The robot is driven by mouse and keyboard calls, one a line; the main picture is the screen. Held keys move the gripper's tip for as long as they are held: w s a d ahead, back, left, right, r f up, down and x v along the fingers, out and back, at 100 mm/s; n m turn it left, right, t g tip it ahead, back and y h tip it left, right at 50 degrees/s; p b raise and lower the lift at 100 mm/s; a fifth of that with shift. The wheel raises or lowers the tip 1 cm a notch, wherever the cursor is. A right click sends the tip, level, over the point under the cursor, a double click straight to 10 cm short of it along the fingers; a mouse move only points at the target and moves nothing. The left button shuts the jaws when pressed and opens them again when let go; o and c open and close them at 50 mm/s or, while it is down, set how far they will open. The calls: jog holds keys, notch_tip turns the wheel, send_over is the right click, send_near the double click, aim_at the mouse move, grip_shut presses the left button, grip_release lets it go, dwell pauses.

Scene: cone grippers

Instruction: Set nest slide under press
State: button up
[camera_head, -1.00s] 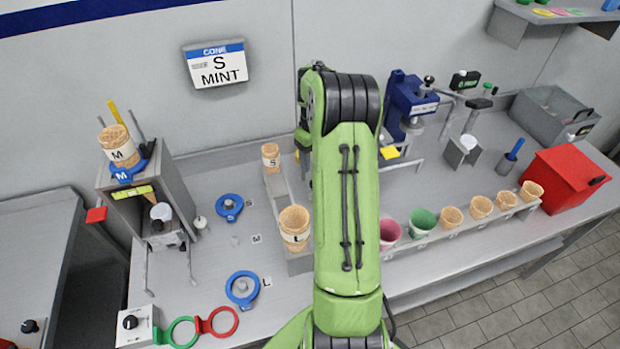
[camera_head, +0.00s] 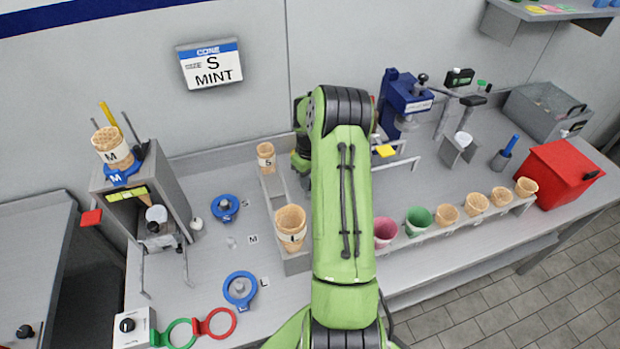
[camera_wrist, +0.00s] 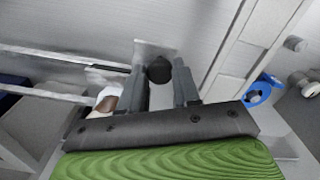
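The blue press (camera_head: 405,100) stands right of centre at the back of the bench in the head view. Metal rails (camera_head: 397,163) reach out from its front. In the wrist view, two rails (camera_wrist: 55,85) run in from the left towards a grey plate with a black knob (camera_wrist: 160,69), which looks like the nest slide and its handle. A white holder (camera_wrist: 104,76) with something brown sits by the rails, partly hidden. My gripper (camera_wrist: 160,78) has one finger on each side of the knob; whether they touch it is unclear. My arm hides the gripper and slide in the head view.
A long holder with an L cone (camera_head: 291,228) and S cone (camera_head: 265,157) stands left of my arm. A row of cups and cones, with a pink cup (camera_head: 384,232), lines the front right. A red box (camera_head: 565,175) stands far right. Blue rings (camera_head: 240,289) lie left.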

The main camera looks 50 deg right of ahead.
grip_shut()
jog(key=s+d, duration=0.4)
jog(key=d, duration=0.3)
jog(key=shift+d, duration=0.3)
jog(key=o, duration=0.9)
grip_release()
jog(key=shift+s, duration=0.1)
jog(key=shift+c, duration=0.2)
jog(key=shift+r, duration=0.1)
notch_tip(320, 180, up, 16)
jog(key=shift+f, duration=0.2)
